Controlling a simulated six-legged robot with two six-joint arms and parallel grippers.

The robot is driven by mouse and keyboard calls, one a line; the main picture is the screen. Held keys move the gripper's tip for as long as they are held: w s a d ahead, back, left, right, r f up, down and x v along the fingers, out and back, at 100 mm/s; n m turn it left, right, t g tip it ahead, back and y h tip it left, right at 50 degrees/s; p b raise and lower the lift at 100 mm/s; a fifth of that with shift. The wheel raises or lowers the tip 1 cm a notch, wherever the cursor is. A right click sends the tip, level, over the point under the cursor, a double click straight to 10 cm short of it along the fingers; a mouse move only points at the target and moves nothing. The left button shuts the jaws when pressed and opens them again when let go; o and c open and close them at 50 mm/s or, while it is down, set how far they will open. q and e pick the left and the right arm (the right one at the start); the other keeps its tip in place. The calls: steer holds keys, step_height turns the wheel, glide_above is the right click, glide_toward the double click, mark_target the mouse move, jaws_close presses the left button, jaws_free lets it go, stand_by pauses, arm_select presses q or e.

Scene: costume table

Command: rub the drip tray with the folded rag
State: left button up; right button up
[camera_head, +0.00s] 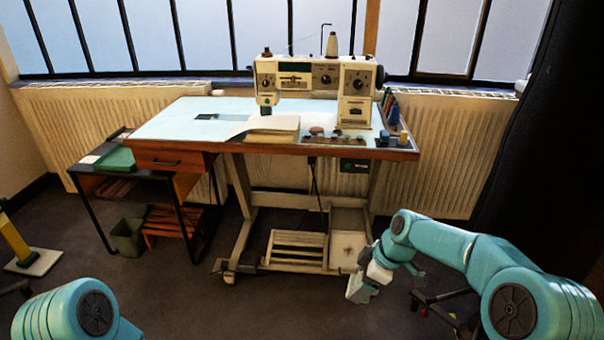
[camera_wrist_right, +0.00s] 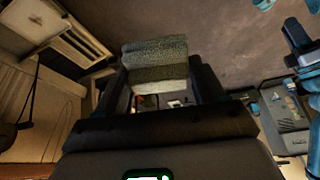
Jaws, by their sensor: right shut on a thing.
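My right gripper (camera_head: 368,278) hangs low at the right, in front of the sewing table's lower frame. It is shut on a folded rag (camera_wrist_right: 155,52), a grey-green, layered cloth between the dark fingers (camera_wrist_right: 161,80) in the right wrist view. The rag is apart from the table and the side table. A shallow green tray (camera_head: 116,159) lies on the black side table at the left; I cannot tell for sure whether it is the drip tray. My left gripper is out of view; only part of the left arm shows.
A sewing machine (camera_head: 312,82) stands on the pale-topped table (camera_head: 165,122), with papers (camera_head: 268,124) and small items near its front edge. A bin (camera_head: 128,237) and an orange slatted crate (camera_head: 172,224) stand under the side table. The dark floor (camera_head: 210,305) in front is mostly clear.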

steer(key=s+d+r+m+t+h, duration=0.3)
steer(key=s+d+r+m+h, duration=0.15)
steer(key=s+r+m, duration=0.8)
arm_select(q)
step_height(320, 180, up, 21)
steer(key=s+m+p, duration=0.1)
steer(key=p, duration=2)
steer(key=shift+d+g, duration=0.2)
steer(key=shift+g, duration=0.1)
arm_select(e)
step_height(320, 180, up, 10)
steer(key=m, duration=0.2)
steer(key=shift+d+r, duration=0.15)
steer(key=shift+d, duration=0.25)
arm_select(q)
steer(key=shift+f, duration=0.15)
arm_select(e)
steer(key=shift+w, duration=0.15)
